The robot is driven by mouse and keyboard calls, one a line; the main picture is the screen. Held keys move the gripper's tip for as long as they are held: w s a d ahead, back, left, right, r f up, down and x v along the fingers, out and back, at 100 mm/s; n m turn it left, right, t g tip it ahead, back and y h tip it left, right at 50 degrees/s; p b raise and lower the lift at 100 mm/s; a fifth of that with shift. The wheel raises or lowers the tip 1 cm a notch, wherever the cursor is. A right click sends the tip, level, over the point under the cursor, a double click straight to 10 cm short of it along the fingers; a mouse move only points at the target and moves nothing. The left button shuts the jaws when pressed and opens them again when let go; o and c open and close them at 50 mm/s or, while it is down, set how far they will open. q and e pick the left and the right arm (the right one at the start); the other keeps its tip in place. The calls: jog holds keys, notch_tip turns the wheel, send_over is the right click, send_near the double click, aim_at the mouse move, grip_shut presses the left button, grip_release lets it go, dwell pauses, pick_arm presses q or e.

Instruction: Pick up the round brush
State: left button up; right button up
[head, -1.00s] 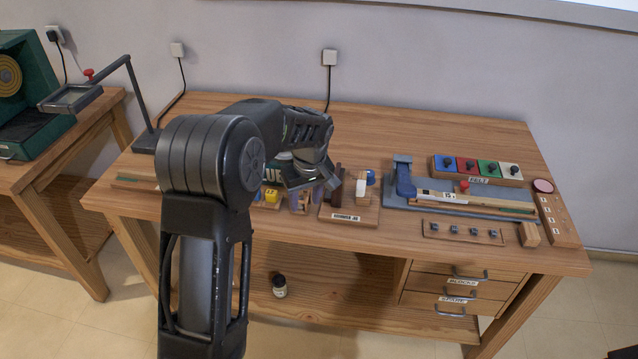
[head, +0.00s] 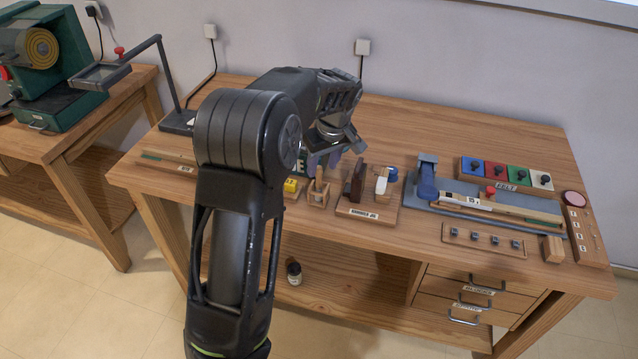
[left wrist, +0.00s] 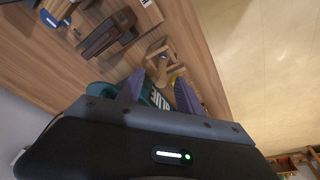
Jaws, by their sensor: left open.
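I cannot make out the round brush for certain in either view. In the head view the pot (head: 301,164) is mostly hidden behind my arm. A small wooden stand (head: 318,194) is just in front of the gripper and also shows in the left wrist view (left wrist: 157,64). My right gripper is not in view.
A yellow block (head: 292,185) lies beside the stand. The hammer board (head: 368,212) with its brown wedge (head: 355,182) is to the right. Farther right are a blue-grey jig (head: 425,187) and felt blocks (head: 505,172). A lamp-like stand (head: 178,122) is at the bench's left.

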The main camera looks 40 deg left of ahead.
aim_at(319, 183)
pick_arm(q)
jog(key=p+x, duration=0.1)
jog(key=x, duration=0.4)
jog(key=shift+s+a+f+p, duration=0.1)
jog(key=shift+a+p, duration=0.1)
jog(key=shift+p, duration=0.1)
jog(key=shift+c, duration=0.2)
grip_shut()
dwell(0.5)
